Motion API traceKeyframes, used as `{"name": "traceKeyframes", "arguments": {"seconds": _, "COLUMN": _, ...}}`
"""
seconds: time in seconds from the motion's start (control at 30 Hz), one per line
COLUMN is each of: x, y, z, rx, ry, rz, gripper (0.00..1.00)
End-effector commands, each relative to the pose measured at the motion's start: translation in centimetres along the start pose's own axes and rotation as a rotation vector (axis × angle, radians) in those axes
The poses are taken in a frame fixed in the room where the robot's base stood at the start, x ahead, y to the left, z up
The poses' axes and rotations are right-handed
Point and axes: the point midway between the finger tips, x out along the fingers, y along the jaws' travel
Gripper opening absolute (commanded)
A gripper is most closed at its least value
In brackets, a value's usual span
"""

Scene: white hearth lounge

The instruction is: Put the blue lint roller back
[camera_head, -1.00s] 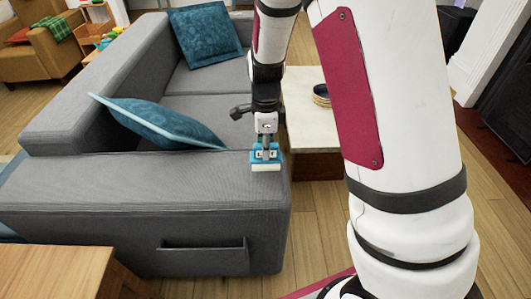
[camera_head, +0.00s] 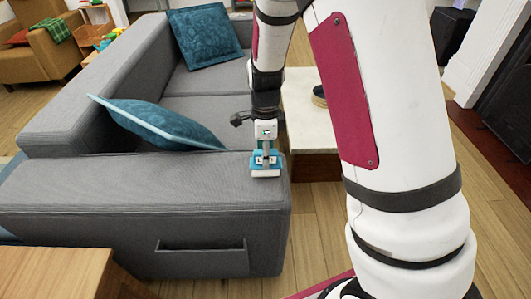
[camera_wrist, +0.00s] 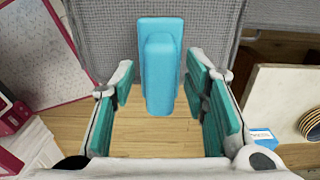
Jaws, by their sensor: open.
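The blue lint roller (camera_wrist: 162,65) shows in the wrist view as a smooth light-blue shape against the grey sofa. It lies between the two finger lines, with room on both sides and no visible contact. My gripper (camera_wrist: 160,105) is open, with teal pads on both fingers. In the head view my gripper (camera_head: 265,160) points down at the front right end of the grey sofa arm (camera_head: 130,190). There its teal pads and a white tip blend with any blue of the roller, so I cannot separate them. An open pocket (camera_head: 202,260) is in the sofa arm's front face.
Two blue cushions (camera_head: 160,122) (camera_head: 205,32) rest on the sofa. A pale coffee table (camera_head: 305,118) with dark round dishes (camera_head: 320,96) stands right of my gripper. A wooden tabletop (camera_head: 50,272) is at the lower left.

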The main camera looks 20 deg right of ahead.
Motion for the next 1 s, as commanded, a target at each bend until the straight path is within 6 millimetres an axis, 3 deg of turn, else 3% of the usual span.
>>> {"name": "traceKeyframes", "arguments": {"seconds": 0.6, "x": -10.8, "y": 0.0, "z": 0.1, "rx": -0.002, "ry": -0.001, "rz": -0.003, "gripper": 0.41}}
{"name": "traceKeyframes", "arguments": {"seconds": 1.0, "x": -12.7, "y": 0.4, "z": -0.1, "rx": -0.027, "ry": -0.008, "rz": -0.001, "gripper": 0.41}}
